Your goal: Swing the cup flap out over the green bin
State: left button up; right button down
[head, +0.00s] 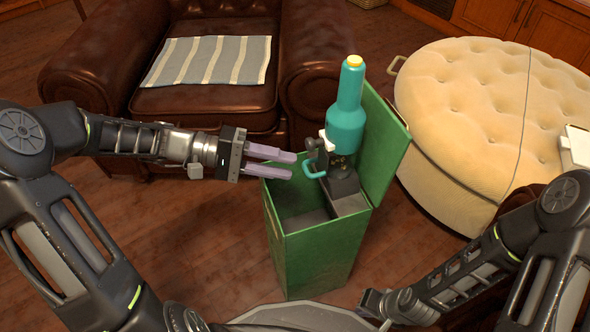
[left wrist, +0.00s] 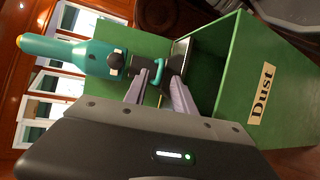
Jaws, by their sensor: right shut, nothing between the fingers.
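The green bin (head: 325,255) stands open on the floor, and its "Dust" label (left wrist: 262,93) shows in the left wrist view. In the left wrist view, the loop (left wrist: 159,72) appears between the fingertips. My right gripper (head: 372,303) is shut and empty, low near the bin's front.
The bin's green lid (head: 388,145) stands raised at the right behind the cup. A brown leather armchair (head: 205,98) with a striped cloth (head: 208,60) is behind my left gripper. A cream tufted ottoman (head: 470,110) is at the right. Bare wooden floor lies left of the bin.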

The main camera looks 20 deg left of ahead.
pick_arm(q)
jog(key=x, duration=0.3)
jog(key=shift+d+b, duration=0.1)
jog(key=shift+b, duration=0.25)
jog(key=shift+c, duration=0.4)
grip_shut()
